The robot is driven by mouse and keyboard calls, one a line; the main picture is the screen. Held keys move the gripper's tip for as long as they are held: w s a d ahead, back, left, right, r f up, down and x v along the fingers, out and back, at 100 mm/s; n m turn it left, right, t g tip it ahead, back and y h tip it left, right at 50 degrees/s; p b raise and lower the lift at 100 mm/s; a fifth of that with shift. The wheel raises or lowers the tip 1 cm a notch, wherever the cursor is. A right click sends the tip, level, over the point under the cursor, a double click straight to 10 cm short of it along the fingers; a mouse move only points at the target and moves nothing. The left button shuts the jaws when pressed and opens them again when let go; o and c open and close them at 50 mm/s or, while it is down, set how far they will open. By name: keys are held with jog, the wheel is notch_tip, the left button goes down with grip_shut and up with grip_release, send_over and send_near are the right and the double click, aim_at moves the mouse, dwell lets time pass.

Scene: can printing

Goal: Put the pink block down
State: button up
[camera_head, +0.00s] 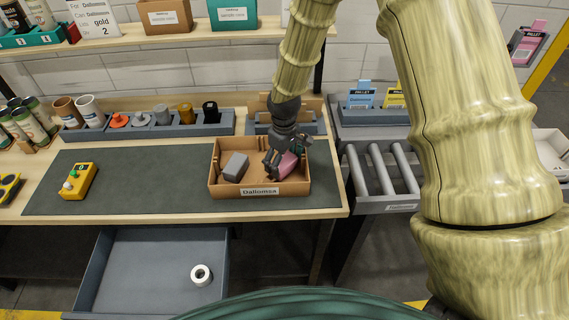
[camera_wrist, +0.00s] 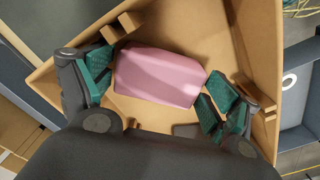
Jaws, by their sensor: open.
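The pink block (camera_wrist: 160,76) lies inside the brown box labelled Dallonnea (camera_head: 220,189), on its right side. It also shows in the head view (camera_head: 286,165), partly hidden by my gripper. My gripper (camera_wrist: 157,83) is down in the box with its green-padded fingers open on either side of the block. The left finger is very close to the block's left end and the right finger is by its lower right corner. I cannot tell whether either one touches it. The block appears tilted in the head view.
A grey block (camera_head: 235,167) lies in the box's left half. The box walls stand close around my gripper. A dark mat (camera_head: 150,185) with a yellow button box (camera_head: 78,181) lies to the left. A roller conveyor (camera_head: 383,170) stands at right, and an open drawer (camera_head: 150,275) sits below.

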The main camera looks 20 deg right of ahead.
aim_at(284, 161)
notch_tip(284, 161, up, 11)
jog(key=b, duration=0.3)
dwell(0.4)
